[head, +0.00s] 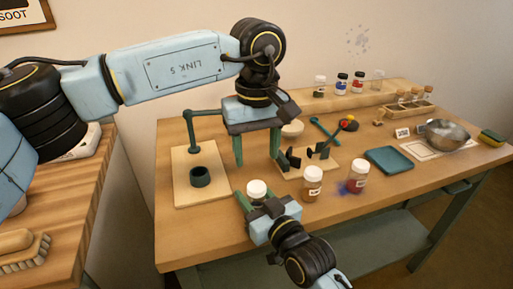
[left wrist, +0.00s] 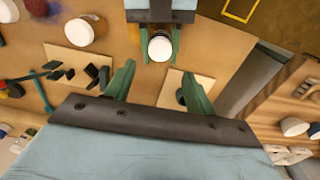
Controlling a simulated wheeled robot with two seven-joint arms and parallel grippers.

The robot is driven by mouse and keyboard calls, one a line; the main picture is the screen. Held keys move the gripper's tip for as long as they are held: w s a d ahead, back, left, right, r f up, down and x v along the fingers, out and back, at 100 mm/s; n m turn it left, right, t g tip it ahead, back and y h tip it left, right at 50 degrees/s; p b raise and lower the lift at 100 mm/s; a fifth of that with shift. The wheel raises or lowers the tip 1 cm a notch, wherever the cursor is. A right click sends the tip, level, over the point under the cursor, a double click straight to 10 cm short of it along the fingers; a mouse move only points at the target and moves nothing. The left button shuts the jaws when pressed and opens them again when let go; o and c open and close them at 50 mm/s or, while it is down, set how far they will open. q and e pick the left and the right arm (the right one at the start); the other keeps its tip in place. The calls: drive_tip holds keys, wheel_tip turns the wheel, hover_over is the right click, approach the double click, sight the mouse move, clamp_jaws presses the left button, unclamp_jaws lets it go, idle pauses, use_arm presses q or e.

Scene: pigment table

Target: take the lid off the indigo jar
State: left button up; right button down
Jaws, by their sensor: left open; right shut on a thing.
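A small jar with a white lid (head: 257,187) stands at the table's front, lid on, between the fingers of my right gripper (head: 254,197). The colour of its contents is hidden, so I cannot tell from it whether this is the indigo jar. The left wrist view shows its white lid (left wrist: 160,47) from above, with the right gripper (left wrist: 159,36) shut around the jar. My left gripper (head: 257,152) is open and empty, fingers pointing down, above the table and behind the jar. Its fingers also show in the left wrist view (left wrist: 157,82), apart from the jar.
An orange jar (head: 312,186) and a red jar (head: 357,180) with a blue smear (head: 343,188) beside it stand to the right. A board (head: 184,190) with a green post and ring is left. Behind are a board with dark blocks (head: 319,163) and a blue tray (head: 388,160).

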sight(256, 186)
use_arm(q)
drive_tip(key=m, duration=0.5)
drive_tip(key=shift+m, duration=0.3)
drive_tip(key=m, duration=0.3)
drive_tip(key=shift+m, duration=0.3)
drive_tip(key=shift+f, duration=4.05)
